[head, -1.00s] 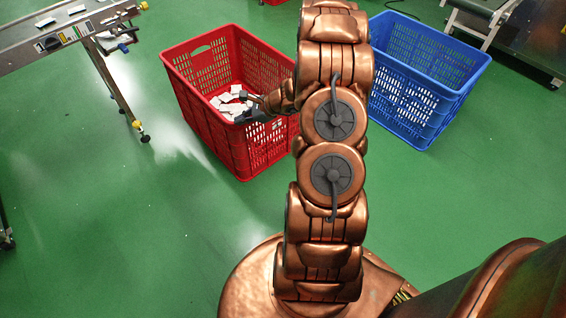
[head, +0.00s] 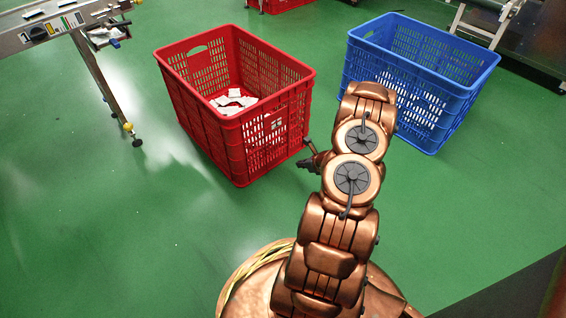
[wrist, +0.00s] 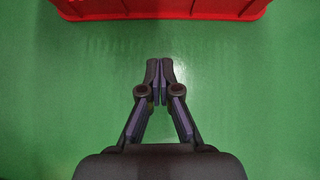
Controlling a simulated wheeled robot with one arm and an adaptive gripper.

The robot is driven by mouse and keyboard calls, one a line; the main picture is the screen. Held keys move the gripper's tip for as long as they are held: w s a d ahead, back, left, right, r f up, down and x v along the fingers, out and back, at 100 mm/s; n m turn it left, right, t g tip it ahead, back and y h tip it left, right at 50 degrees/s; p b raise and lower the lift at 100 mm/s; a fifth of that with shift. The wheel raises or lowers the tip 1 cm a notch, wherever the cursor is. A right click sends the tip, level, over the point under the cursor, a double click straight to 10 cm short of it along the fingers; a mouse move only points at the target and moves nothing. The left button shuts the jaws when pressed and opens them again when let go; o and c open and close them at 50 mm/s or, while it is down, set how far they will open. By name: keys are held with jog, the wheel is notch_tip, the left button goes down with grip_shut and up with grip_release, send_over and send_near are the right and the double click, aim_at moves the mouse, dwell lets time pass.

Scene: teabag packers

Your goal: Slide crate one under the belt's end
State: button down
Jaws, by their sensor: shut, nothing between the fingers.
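A red slatted crate (head: 205,125) stands upright on the floor, with several white packets (head: 234,101) in its bottom. A blue slatted crate (head: 405,103) stands to its right and looks empty. No label shows which is crate one. The belt's end (head: 80,12) is at the top left, left of the red crate and apart from it. My gripper (head: 304,163) is beside the red crate's right side, low and outside it. In the wrist view my gripper (wrist: 159,66) is shut and empty over bare floor, with the red crate's edge (wrist: 160,10) ahead of the fingertips.
The belt's leg (head: 105,90) with a yellow foot stands on the floor left of the red crate. Another red crate (head: 280,5) shows at the top edge. Machinery (head: 530,40) stands at the top right. Green floor (head: 100,230) is clear at the lower left.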

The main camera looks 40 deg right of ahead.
aim_at(279, 160)
jog(key=b+x, duration=0.4)
jog(key=x, duration=0.5)
jog(key=shift+w+f, duration=0.25)
jog(key=shift+f, duration=0.05)
jog(key=shift+w+r+b, duration=0.15)
jog(key=shift+w+b, duration=0.85)
jog(key=shift+w, duration=1.05)
